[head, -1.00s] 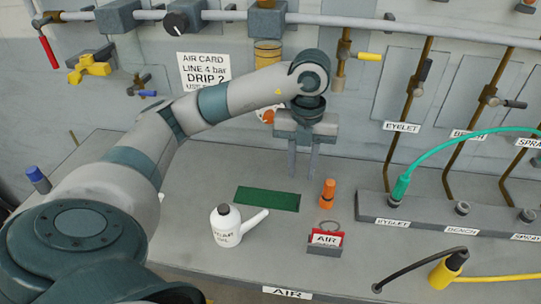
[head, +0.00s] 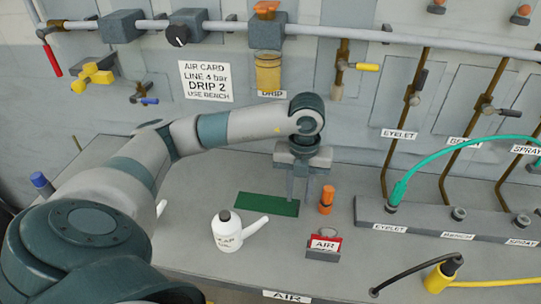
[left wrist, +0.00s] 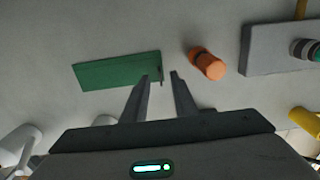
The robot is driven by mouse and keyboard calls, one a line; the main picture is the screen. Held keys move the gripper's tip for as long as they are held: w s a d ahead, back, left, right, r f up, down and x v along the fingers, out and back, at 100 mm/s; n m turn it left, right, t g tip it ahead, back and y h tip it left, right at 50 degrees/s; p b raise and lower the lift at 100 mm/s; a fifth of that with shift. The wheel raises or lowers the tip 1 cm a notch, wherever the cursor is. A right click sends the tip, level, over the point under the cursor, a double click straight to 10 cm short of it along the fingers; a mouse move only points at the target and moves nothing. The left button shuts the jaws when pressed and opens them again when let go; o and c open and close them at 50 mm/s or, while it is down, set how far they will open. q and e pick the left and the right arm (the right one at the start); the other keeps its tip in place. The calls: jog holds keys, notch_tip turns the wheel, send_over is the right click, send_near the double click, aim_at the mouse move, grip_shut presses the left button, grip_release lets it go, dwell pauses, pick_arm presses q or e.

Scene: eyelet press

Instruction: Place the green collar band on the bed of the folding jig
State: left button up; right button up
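The green collar band (head: 262,204) is a flat dark green strip lying on the grey bench. It also shows in the left wrist view (left wrist: 112,72), with its right end close to the fingertips. My left gripper (head: 299,200) points down at the band's right end in the head view. In the left wrist view (left wrist: 164,75) its two fingers are apart with nothing between them. I cannot tell whether a fingertip touches the band. I cannot pick out a folding jig in either view. My right gripper is not in view.
An orange bottle-like piece (head: 327,200) stands just right of the gripper. A white oil can (head: 228,232) stands in front of the band. A red-and-white AIR tag (head: 324,244) and a grey hose manifold (head: 440,219) lie to the right. Pipes and valves line the wall behind.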

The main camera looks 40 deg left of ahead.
pick_arm(q)
jog(key=shift+f+p, duration=0.4)
jog(key=shift+f, duration=1.2)
grip_shut()
